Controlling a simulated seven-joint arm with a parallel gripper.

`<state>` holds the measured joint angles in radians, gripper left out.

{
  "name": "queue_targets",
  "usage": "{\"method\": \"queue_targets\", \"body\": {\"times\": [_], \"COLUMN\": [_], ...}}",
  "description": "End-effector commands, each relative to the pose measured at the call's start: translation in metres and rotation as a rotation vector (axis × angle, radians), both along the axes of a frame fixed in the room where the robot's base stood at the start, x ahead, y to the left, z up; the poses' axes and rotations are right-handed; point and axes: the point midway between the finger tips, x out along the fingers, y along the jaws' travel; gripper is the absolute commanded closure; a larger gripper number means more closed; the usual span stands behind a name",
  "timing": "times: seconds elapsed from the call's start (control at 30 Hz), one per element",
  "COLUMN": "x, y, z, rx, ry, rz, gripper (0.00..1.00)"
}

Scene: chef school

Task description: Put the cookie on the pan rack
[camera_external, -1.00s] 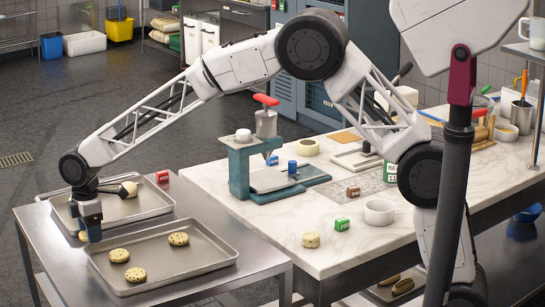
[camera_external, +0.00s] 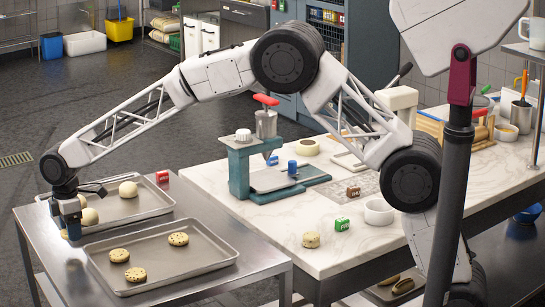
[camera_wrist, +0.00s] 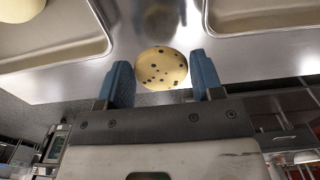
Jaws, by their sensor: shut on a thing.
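My gripper (camera_external: 72,232) is at the left end of the steel table, beside the near-left edge of the back tray. In the wrist view my blue fingers (camera_wrist: 162,72) stand either side of a round pale cookie (camera_wrist: 161,66) with dark chips and are shut on it. In the external view only a sliver of this cookie (camera_external: 64,234) shows beside the fingers. Whether it touches the table is hard to tell. No pan rack is clearly identifiable; the steel table (camera_external: 50,255) carries two trays.
The front tray (camera_external: 205,260) holds three chip cookies (camera_external: 178,239). The back tray (camera_external: 155,208) holds several pale dough balls (camera_external: 128,189).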

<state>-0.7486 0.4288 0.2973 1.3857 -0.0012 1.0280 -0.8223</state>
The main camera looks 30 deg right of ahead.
Motion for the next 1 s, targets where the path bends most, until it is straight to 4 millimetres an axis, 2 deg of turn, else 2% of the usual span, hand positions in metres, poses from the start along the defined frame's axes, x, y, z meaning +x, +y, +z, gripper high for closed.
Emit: {"method": "queue_targets", "body": {"times": [0.4,0.87,0.9,0.97,1.0], "x": [0.0,0.0,0.0,0.0,0.0], "y": [0.0,0.0,0.0,0.0,0.0], "z": [-0.034,-0.038,-0.038,-0.038,-0.038], "rx": [-0.001,-0.001,0.0,0.0,0.0], "ry": [0.001,0.001,0.0,0.0,0.0], "rz": [0.0,0.0,0.0,0.0,0.0], "gripper": [0.62,0.62,0.36,0.29,0.29]}}
